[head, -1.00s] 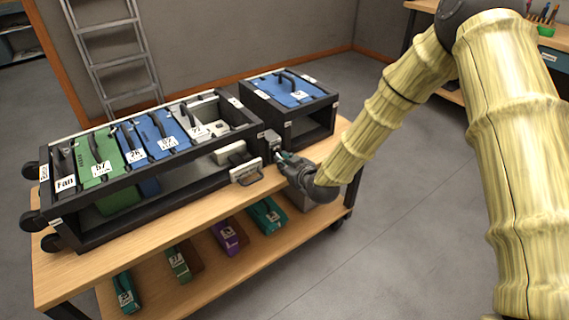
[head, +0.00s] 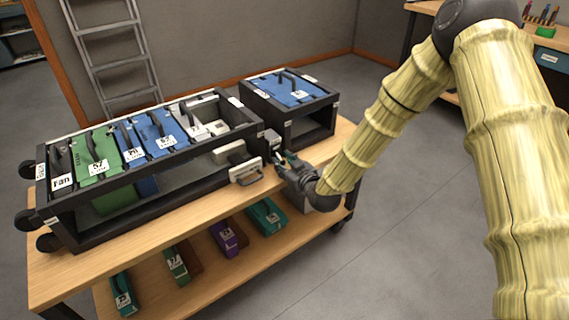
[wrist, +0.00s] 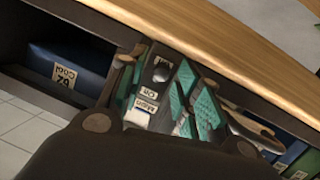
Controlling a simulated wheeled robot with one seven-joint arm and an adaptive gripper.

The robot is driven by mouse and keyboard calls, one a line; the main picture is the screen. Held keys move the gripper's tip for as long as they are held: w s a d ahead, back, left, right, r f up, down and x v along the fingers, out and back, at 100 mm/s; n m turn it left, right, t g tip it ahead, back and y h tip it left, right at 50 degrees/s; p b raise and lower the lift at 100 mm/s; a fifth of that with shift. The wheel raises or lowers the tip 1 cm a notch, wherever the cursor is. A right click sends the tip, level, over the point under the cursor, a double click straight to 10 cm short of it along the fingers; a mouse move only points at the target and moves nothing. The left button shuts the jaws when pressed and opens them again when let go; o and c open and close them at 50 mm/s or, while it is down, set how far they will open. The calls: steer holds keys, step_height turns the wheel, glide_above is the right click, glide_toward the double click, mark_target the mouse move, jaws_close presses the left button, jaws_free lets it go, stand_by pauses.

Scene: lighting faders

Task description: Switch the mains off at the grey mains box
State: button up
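The grey mains box (head: 272,142) sits at the front corner of the long rack, by the gap between the two racks. In the wrist view the mains box (wrist: 148,98) shows a label reading "Mains On" and a dark switch part with a round, pale end (wrist: 161,73). My gripper (head: 284,160) is just in front of the box at its right. In the wrist view my gripper (wrist: 160,92) is open, with teal-padded fingers on either side of the box face in the picture. I cannot tell whether they touch it. The dark palm hides the near part.
The long black rack (head: 150,203) holds labelled green, blue and white modules. A smaller rack (head: 306,117) with a blue module stands to the right. Spare modules lie on the lower shelf (head: 205,262).

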steer(key=shift+s, duration=0.1)
steer(key=v, duration=1.1)
steer(key=shift+s+d, duration=0.25)
steer(key=shift+d, duration=0.05)
steer(key=s+d+f+m+g+h, duration=0.25)
steer(key=s+d+f+g, duration=0.2)
steer(key=s+f, duration=0.8)
steer(key=s+d+f+m+g+h, duration=0.2)
steer(key=s+d+f+m+g, duration=0.3)
steer(key=s+f, duration=0.7)
steer(key=s+d+f+g+h, duration=0.1)
steer(key=s+d+f+g, duration=0.2)
steer(key=s, duration=0.5)
steer(key=s+d+f+g+h, duration=0.1)
steer(key=s+d+f+h, duration=0.2)
steer(key=s, duration=0.6)
step_height(320, 180, up, 18)
steer(key=d+y+p, duration=0.1)
steer(key=p, duration=1.7)
steer(key=shift+w+m, duration=0.3)
steer(key=shift+m, duration=0.05)
